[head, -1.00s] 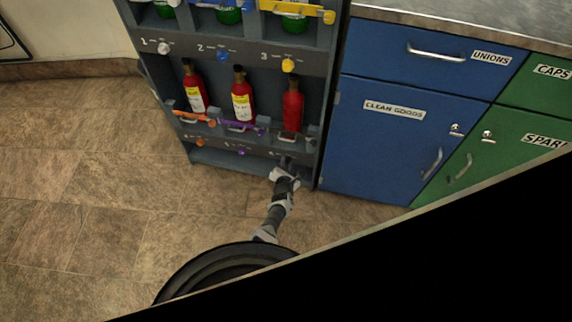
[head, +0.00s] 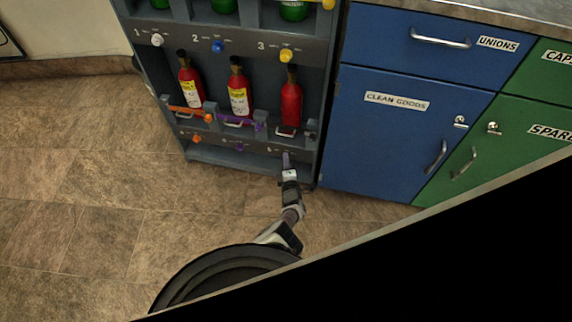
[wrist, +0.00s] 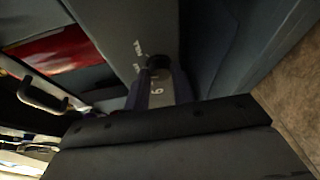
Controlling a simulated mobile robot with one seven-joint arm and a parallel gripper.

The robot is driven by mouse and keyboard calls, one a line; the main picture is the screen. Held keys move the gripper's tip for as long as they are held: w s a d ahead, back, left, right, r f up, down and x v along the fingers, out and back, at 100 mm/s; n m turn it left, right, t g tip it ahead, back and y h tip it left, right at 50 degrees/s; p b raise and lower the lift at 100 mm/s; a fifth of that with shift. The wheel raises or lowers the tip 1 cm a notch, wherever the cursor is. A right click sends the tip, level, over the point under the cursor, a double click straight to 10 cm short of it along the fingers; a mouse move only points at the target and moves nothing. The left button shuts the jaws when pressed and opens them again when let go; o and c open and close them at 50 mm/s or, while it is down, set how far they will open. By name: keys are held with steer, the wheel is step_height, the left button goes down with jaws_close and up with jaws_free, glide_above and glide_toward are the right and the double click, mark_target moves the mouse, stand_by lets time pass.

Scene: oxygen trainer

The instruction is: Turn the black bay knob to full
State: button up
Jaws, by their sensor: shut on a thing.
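The black bay knob (wrist: 158,62) is on the grey rail of bay 6, beside small white lettering that seems to read FULL. In the wrist view my gripper (wrist: 158,78) has its fingertips at the knob, one on each side, shut on it. The knob's pointer direction cannot be made out. In the head view my gripper (head: 286,158) reaches up to the lower rail at bay 6 and hides the knob there.
The grey rack holds red bottles (head: 291,103) above the lower rail. Orange (head: 197,139) and purple (head: 239,147) knobs sit left of my gripper. A blue cabinet (head: 390,145) stands close on the right. The tiled floor in front is open.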

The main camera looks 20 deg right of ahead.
steer(key=shift+w+f+m+t+h+b, duration=0.15)
steer(key=shift+m+t+h+b, duration=0.3)
steer(key=shift+m+b, duration=1.05)
steer(key=shift+s+f+m+t+h+b, duration=0.1)
steer(key=shift+m+t+h+b, duration=0.5)
steer(key=shift+m, duration=1.5)
steer(key=shift+w+f+m+t+h+b, duration=0.15)
steer(key=shift+m+t+b, duration=0.2)
steer(key=shift+m+b, duration=1.2)
steer(key=shift+s+m, duration=0.1)
steer(key=shift+m, duration=0.35)
steer(key=o, duration=1)
steer(key=shift+s+a, duration=0.1)
